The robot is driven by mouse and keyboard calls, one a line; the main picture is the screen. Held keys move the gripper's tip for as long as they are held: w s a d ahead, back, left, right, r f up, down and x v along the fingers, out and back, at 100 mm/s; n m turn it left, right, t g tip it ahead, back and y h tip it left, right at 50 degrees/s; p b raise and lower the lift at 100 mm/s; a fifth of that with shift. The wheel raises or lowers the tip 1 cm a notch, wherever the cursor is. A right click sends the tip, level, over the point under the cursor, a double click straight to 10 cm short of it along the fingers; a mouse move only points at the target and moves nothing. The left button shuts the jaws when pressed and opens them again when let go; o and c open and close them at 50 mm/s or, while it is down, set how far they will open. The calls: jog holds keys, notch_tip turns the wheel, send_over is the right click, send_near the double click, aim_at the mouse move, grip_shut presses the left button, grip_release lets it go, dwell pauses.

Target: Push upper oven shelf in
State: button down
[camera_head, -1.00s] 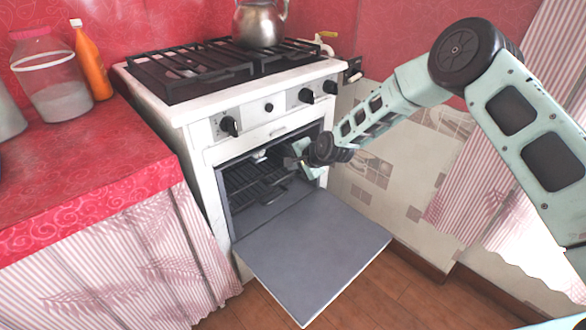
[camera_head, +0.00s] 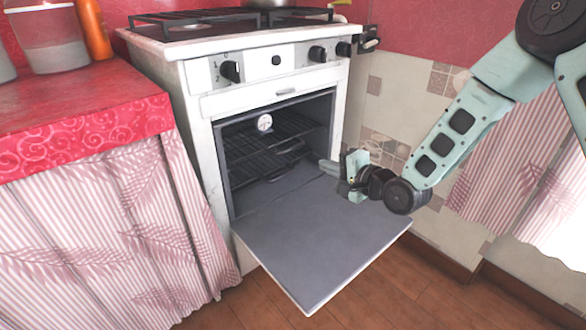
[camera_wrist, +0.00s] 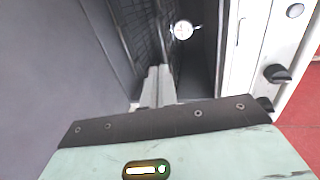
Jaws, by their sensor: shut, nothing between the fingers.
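The white oven (camera_head: 206,135) stands with its door (camera_head: 315,240) folded down flat. Inside the cavity, the upper shelf (camera_head: 262,135) is a dark wire rack, and a round white dial (camera_head: 264,122) shows at its level. A lower dark rack or tray (camera_head: 270,165) lies beneath. My gripper (camera_head: 324,163) is shut and empty, just in front of the opening's right side, above the open door. In the wrist view the closed fingers (camera_wrist: 158,88) point into the cavity, toward dark rack wires (camera_wrist: 142,40) and the dial (camera_wrist: 183,29). I cannot tell whether they touch a rack.
The open door juts out in front of the oven at low height. A red-topped counter (camera_head: 85,110) with a striped curtain is close on the left. A tiled wall (camera_head: 385,120) is on the right. Wooden floor (camera_head: 400,285) is clear in front.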

aim_at(286, 152)
jog(key=b+x, duration=0.6)
jog(key=x, duration=0.7)
jog(key=shift+w+a, duration=0.25)
jog(key=shift+w, duration=0.05)
